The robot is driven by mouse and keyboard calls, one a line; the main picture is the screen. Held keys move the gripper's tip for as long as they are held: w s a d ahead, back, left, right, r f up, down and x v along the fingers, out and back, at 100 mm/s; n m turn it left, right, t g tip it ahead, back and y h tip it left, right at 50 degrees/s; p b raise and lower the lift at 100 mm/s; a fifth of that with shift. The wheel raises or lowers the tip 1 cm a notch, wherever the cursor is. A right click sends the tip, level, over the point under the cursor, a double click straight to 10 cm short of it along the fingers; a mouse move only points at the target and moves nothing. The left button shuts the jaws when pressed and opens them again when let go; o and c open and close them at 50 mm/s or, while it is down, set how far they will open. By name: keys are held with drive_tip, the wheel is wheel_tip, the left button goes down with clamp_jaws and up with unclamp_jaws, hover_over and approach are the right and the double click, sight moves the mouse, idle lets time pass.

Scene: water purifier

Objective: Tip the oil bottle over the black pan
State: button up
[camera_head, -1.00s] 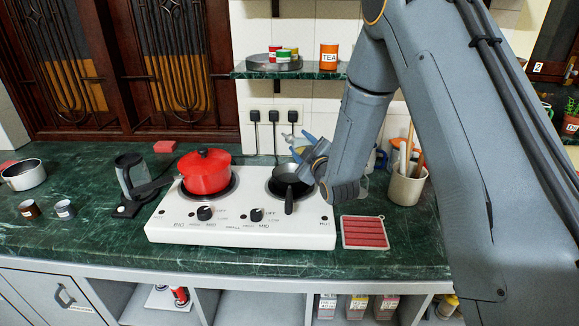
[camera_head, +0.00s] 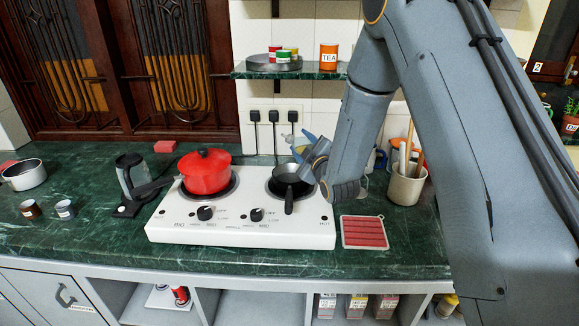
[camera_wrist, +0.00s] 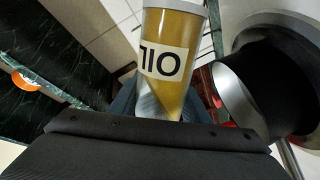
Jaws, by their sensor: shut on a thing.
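The oil bottle (camera_wrist: 185,30) holds amber liquid and has a white OIL label, which reads upside down in the wrist view. My gripper (camera_wrist: 160,103) is shut on it, a blue finger on each side. The liquid lies slanted inside, so the bottle looks tilted. The small black pan (camera_head: 288,177) sits on the right burner, handle toward the front; it also shows right of the bottle in the wrist view (camera_wrist: 275,85). In the head view my gripper (camera_head: 312,155) is just right of and above the pan, and I cannot make out the bottle clearly there.
A red lidded pot (camera_head: 206,173) stands on the left burner of the white stove (camera_head: 240,222). A red ribbed mat (camera_head: 364,232) and a utensil crock (camera_head: 405,186) lie to the right. A green shelf (camera_head: 300,74) with cans hangs behind.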

drive_tip(key=shift+w+d+f+n, duration=0.15)
drive_tip(key=shift+f+n, duration=0.2)
drive_tip(key=shift+n, duration=0.5)
drive_tip(key=shift+s+d+f+n, duration=0.15)
drive_tip(key=shift+f+n, duration=0.2)
drive_tip(key=shift+n, duration=0.5)
idle(3.5)
drive_tip(key=shift+w+d+r+n, duration=0.25)
drive_tip(key=shift+r+n, duration=0.25)
drive_tip(key=shift+n, duration=0.4)
idle(1.9)
